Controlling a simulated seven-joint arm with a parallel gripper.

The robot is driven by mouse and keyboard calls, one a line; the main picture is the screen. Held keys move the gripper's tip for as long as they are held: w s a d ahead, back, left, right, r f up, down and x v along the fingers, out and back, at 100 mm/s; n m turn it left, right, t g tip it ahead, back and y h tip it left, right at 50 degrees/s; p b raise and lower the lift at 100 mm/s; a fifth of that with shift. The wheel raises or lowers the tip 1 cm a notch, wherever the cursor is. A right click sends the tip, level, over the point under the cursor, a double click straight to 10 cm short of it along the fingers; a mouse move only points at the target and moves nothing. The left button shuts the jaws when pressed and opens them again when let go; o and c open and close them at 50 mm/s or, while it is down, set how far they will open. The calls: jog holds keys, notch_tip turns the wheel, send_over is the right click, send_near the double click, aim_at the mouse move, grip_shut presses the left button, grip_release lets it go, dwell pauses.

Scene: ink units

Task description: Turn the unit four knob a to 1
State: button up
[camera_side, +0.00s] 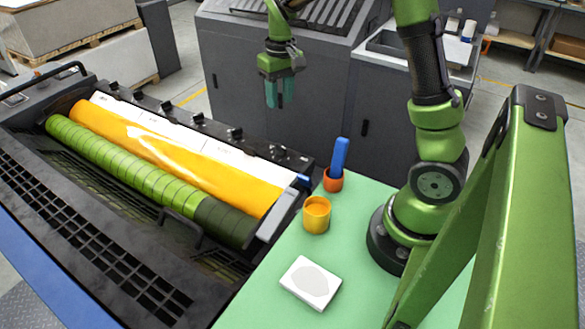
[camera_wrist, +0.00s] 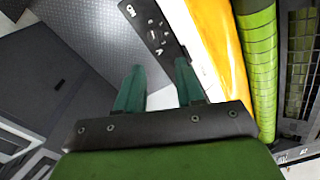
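The ink unit (camera_side: 150,160) is a dark machine with a yellow ink roller (camera_side: 180,160) and a green segmented roller (camera_side: 130,170). Several black knobs stand along its far rail, including one near the right end (camera_side: 277,151) and one left of it (camera_side: 235,134). I cannot tell which is unit four knob a or read its setting. The wrist view shows part of a black panel with white marks (camera_wrist: 155,30), beyond the fingertips. My gripper (camera_side: 280,104) has teal fingers and hangs above and behind the rail, apart from it. In the wrist view my gripper (camera_wrist: 160,66) is open and empty.
The green table (camera_side: 265,290) holds a white box with a grey oval (camera_side: 311,282), a yellow cup (camera_side: 316,215) and an orange cup (camera_side: 333,181) with a blue stick (camera_side: 340,154). Grey cabinets (camera_side: 310,110) stand behind my gripper.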

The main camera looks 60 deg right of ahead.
aim_at(281, 146)
jog(key=shift+n, duration=0.6)
jog(key=f, duration=0.5)
jog(key=d+f, duration=0.1)
jog(key=f, duration=0.4)
jog(key=w+f, duration=0.1)
jog(key=f, duration=0.5)
jog(key=shift+d, duration=0.2)
grip_shut()
